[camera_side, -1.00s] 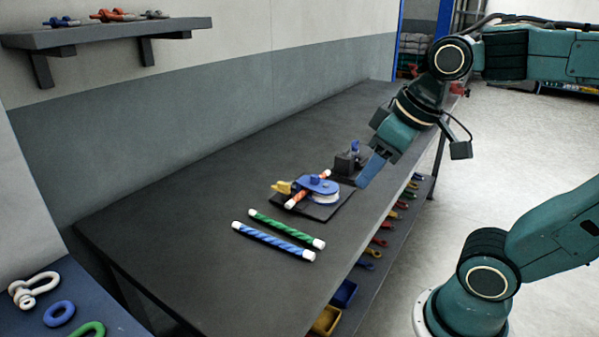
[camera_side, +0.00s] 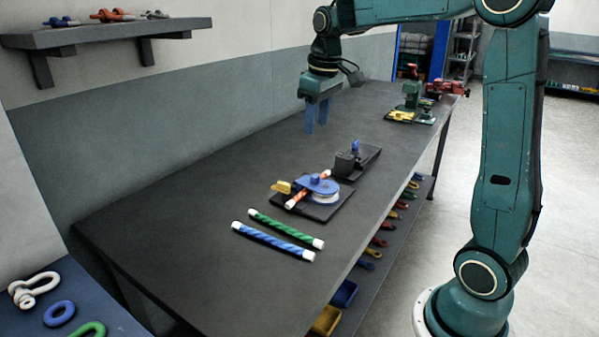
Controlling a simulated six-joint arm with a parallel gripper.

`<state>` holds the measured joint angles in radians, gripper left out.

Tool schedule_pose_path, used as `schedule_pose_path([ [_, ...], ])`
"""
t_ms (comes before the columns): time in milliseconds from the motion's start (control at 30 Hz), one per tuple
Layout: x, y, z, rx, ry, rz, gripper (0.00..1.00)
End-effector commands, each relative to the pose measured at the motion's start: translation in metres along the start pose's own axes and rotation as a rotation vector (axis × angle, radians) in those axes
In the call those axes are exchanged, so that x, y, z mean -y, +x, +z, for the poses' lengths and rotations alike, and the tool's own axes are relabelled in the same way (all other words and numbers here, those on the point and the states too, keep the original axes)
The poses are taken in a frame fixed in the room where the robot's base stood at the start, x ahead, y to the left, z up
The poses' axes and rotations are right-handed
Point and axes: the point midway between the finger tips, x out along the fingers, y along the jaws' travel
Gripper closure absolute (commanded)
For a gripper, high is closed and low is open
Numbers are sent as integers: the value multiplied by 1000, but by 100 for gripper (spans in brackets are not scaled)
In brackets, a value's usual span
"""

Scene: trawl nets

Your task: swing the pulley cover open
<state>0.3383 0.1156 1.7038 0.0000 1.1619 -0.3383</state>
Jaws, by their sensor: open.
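The pulley device sits on a dark base plate (camera_side: 318,210) on the bench. Its blue pulley cover (camera_side: 317,183) lies over a white pulley wheel (camera_side: 325,197). A yellow part (camera_side: 282,187) sticks out at its left. An orange rope piece (camera_side: 297,199) with white ends passes under the cover. My gripper (camera_side: 316,128) is above the bench, behind the pulley and apart from it, fingers pointing down, open and empty.
A green rope piece (camera_side: 286,228) and a blue one (camera_side: 272,241) lie in front of the pulley. A dark fixture with a blue knob (camera_side: 355,148) stands behind it. Green and yellow gear (camera_side: 408,113) is at the far end. The bench's left side is clear.

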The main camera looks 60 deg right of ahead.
Motion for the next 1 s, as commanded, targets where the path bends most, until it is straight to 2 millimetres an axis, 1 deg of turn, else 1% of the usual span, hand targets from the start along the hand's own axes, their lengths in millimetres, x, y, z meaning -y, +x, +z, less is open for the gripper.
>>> schedule_pose_path([
  [33,-11,8,-8,18,4,-4,58],
  [200,-43,31,-28,66,3,-16,58],
  [400,-80,62,-45,116,2,-35,58],
  [500,-94,74,-50,134,2,-44,58],
  [600,-103,83,-52,145,1,-50,58],
  [700,-108,87,-54,150,1,-52,58],
  [1000,-109,90,-53,152,0,-54,58],
])
